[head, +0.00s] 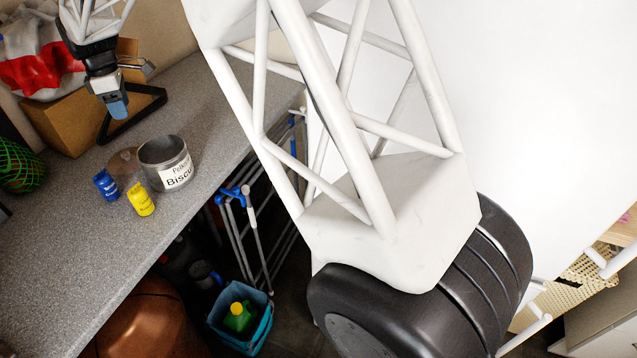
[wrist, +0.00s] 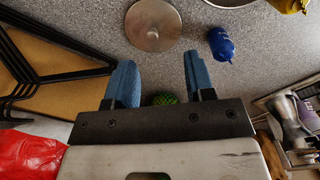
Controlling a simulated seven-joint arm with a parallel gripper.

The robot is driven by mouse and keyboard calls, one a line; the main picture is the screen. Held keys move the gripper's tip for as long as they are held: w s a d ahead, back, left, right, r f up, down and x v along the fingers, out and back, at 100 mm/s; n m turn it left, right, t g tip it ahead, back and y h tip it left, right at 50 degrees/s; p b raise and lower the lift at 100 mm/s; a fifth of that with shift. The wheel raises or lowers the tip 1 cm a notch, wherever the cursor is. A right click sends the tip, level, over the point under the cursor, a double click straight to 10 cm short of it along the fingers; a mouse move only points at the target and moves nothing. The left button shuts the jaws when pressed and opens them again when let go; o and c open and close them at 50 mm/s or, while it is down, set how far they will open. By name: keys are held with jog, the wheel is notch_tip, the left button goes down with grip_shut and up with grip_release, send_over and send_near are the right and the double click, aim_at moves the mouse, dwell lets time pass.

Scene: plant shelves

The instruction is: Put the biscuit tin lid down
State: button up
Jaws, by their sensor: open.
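The round metal biscuit tin lid (head: 124,161) lies flat on the grey counter (head: 215,105), directly beside the tin. In the wrist view the lid (wrist: 152,25) shows its small central knob, ahead of the fingertips. The open biscuit tin (head: 166,163), silver with a white label, stands upright; only a bit of its edge shows in the wrist view. My gripper (head: 116,108) is above the counter, behind the lid.
A blue packet (head: 106,185) and a yellow one (head: 141,198) stand close to the lid and tin. A black angled bracket (head: 135,117) and a cardboard box (head: 68,123) are near my gripper. A green netted item (head: 20,170) is at the left. The counter's right stretch is clear.

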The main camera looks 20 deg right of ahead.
jog(key=s+d+r+m+t, duration=0.1)
jog(key=s+d+r+m, duration=0.35)
jog(key=s+d, duration=0.6)
jog(key=s+d+r+m, duration=0.4)
jog(key=s+d+r, duration=0.1)
jog(key=s+d, duration=0.6)
jog(key=s+d+f+m, duration=0.2)
jog(key=s+d+m, duration=0.1)
jog(key=s, duration=0.6)
jog(key=s+d+f+m+t, duration=0.1)
jog(key=s+d+f+m, duration=0.1)
jog(key=s+d, duration=0.4)
jog(key=s+d+f+m, duration=0.2)
jog(key=s+d+m, duration=0.2)
jog(key=s, duration=0.8)
jog(key=shift+d+f+m, duration=0.3)
jog(key=shift+d+m, duration=0.05)
jog(key=shift+d, duration=0.2)
